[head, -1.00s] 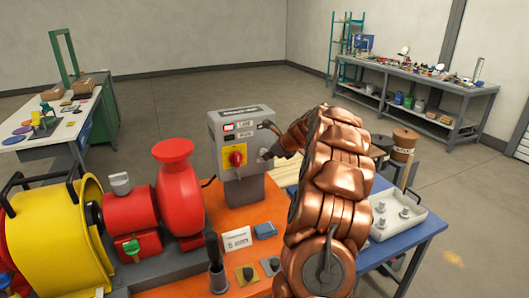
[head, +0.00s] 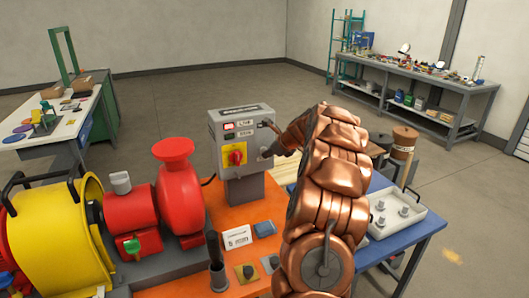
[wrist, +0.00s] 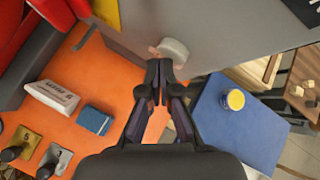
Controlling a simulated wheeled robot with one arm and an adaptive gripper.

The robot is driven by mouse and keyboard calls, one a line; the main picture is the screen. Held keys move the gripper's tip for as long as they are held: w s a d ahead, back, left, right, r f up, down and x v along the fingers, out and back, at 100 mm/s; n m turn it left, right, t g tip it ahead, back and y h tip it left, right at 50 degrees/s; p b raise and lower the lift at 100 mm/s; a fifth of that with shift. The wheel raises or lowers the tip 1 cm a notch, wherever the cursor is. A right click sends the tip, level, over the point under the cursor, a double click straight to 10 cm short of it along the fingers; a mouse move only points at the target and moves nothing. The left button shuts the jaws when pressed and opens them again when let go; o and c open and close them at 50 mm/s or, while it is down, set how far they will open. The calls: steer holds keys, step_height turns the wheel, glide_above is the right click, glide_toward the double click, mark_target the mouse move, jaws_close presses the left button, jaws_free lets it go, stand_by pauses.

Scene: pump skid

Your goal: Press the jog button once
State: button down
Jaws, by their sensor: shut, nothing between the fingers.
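The grey control box (head: 242,130) stands on the orange skid, with a red switch on a yellow plate (head: 236,156) on its front. A pale round button-like part (wrist: 173,52) sticks out from the box's grey face in the wrist view; I cannot read a label that marks it as the jog button. My gripper (wrist: 158,68) is shut and empty, with its fingertips just below and left of this part. They look very close to it, but I cannot tell whether they touch. In the head view my copper arm hides part of the box's right side.
A red pump (head: 178,200) and a yellow guard (head: 72,232) stand on the left. A white sign (head: 237,237) and a blue block (head: 265,229) lie on the orange skid (head: 232,214). A blue table (head: 418,240) with a pale tray is at the right.

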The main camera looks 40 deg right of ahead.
steer(key=shift+w, duration=0.2)
stand_by(0.3)
steer(key=shift+s, duration=0.1)
steer(key=shift+s+a, duration=0.25)
steer(key=shift+s, duration=0.5)
steer(key=shift+s+a+p, duration=0.1)
steer(key=shift+s+a, duration=0.2)
steer(key=shift+s, duration=0.5)
steer(key=shift+s+a+p, duration=0.1)
steer(key=shift+s+a, duration=0.15)
steer(key=shift+s, duration=0.5)
steer(key=shift+s+a+p, duration=0.1)
steer(key=shift+s+a, duration=0.2)
steer(key=shift+s, duration=0.5)
